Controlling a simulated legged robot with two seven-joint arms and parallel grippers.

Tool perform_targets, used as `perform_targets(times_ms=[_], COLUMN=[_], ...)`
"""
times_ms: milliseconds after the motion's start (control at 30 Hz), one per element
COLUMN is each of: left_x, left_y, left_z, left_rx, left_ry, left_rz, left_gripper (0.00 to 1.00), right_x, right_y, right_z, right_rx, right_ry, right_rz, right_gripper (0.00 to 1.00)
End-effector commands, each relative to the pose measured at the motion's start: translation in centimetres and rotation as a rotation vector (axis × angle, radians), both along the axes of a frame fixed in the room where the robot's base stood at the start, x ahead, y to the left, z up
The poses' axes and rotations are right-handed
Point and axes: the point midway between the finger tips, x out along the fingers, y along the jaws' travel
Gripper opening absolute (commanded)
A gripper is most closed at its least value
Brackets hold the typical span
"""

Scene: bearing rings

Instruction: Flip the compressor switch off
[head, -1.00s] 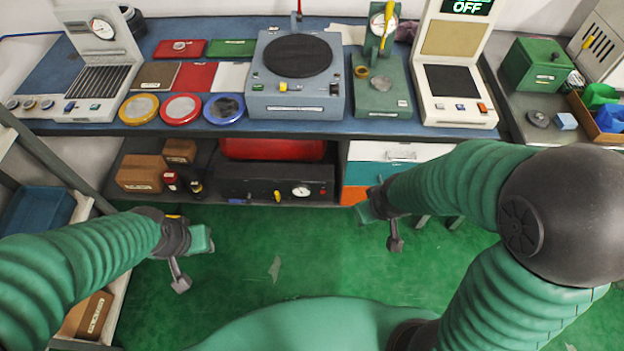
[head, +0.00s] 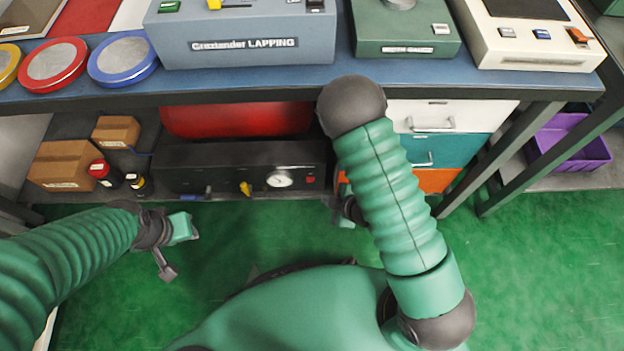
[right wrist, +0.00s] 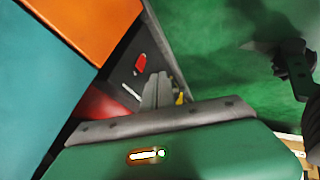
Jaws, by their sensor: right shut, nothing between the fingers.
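The compressor is on the low shelf under the bench. Its red tank (head: 235,119) sits behind a black panel (head: 215,172) with a yellow valve handle, a round gauge and a small red switch (head: 310,179) at the right end. In the right wrist view the red switch (right wrist: 140,64) shows just beyond my fingers. My right gripper (right wrist: 160,88) is shut and empty, pointing at the panel, apart from the switch as far as I can tell. In the head view my right arm mostly hides it. My left gripper (head: 168,268) hangs over the floor at left, its opening unclear.
Drawers (head: 440,150) in white, teal and orange stand right of the compressor, close to my right arm. The bench edge (head: 250,88) overhangs the shelf. Cardboard boxes (head: 65,163) and small bottles stand left of the panel. The green floor in front is clear.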

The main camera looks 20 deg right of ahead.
Motion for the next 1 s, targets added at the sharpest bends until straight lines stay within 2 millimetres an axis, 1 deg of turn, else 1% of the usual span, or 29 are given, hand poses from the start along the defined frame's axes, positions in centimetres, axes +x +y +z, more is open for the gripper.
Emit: perform_targets(times_ms=[300, 367, 467, 867, 900, 1000], left_x=[0.0, 0.0, 0.0, 0.0, 0.0, 0.0], left_y=[0.0, 0.0, 0.0, 0.1, 0.1, 0.1], left_z=[0.1, -0.2, -1.0, -6.2, -6.5, -7.1], left_rx=[0.0, 0.0, 0.0, 0.0, 0.0, 0.0], left_ry=[0.0, 0.0, 0.0, 0.0, 0.0, 0.0], left_rz=[0.001, 0.001, 0.001, 0.0, 0.001, 0.0], left_gripper=[0.36, 0.36, 0.36, 0.36, 0.36, 0.36], right_x=[0.1, 0.2, 0.8, 5.7, 6.3, 8.1], right_y=[0.1, 0.1, 0.4, 2.5, 2.6, 1.9], right_z=[0.0, -0.3, -1.4, -8.3, -8.6, -7.8], right_rx=[0.002, 0.002, 0.003, 0.002, 0.003, 0.002], right_ry=[-0.001, -0.001, -0.003, -0.003, -0.004, -0.007], right_rz=[0.004, 0.004, 0.003, 0.004, 0.002, -0.002], right_gripper=[0.0, 0.0, 0.0, 0.0, 0.0, 0.0])
